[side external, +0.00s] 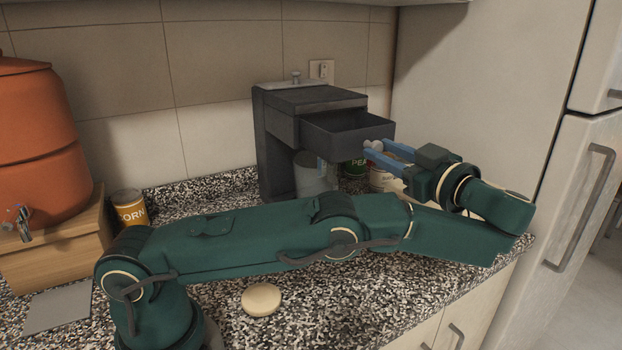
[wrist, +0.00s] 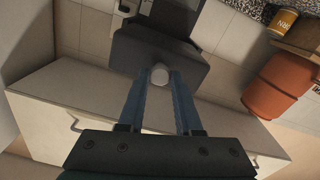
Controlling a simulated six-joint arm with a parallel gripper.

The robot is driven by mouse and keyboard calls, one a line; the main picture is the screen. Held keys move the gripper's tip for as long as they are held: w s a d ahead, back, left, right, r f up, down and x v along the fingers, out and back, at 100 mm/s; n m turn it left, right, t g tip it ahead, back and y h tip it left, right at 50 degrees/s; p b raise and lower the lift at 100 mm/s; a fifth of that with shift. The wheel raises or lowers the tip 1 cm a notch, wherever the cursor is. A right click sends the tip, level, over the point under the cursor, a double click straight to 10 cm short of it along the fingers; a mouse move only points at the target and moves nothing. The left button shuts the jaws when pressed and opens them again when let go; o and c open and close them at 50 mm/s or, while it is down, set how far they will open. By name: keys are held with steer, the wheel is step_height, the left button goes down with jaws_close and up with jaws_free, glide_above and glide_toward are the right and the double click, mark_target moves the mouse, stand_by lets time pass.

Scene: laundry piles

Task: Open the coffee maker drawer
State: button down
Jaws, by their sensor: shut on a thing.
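The dark grey coffee maker (side external: 275,150) stands against the tiled wall in the side external view. Its drawer (side external: 350,137) is pulled well out toward the right, and its empty inside shows. A round light knob (side external: 371,145) is on the drawer's front; it also shows in the wrist view (wrist: 160,75). My gripper (side external: 376,150) is at the drawer front with its blue fingers shut on the knob. In the wrist view my gripper (wrist: 160,84) has one finger on each side of the knob, and the dark drawer front (wrist: 158,56) lies just beyond.
A glass carafe (side external: 313,174) and several cans stand under and beside the drawer. A corn can (side external: 130,208) and an orange dispenser (side external: 35,140) on a wooden box are at left. A round beige disc (side external: 262,299) lies on the speckled counter. The fridge (side external: 490,80) bounds the right.

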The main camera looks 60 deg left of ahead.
steer(key=c, duration=0.6)
jaws_free()
steer(key=shift+a, duration=0.1)
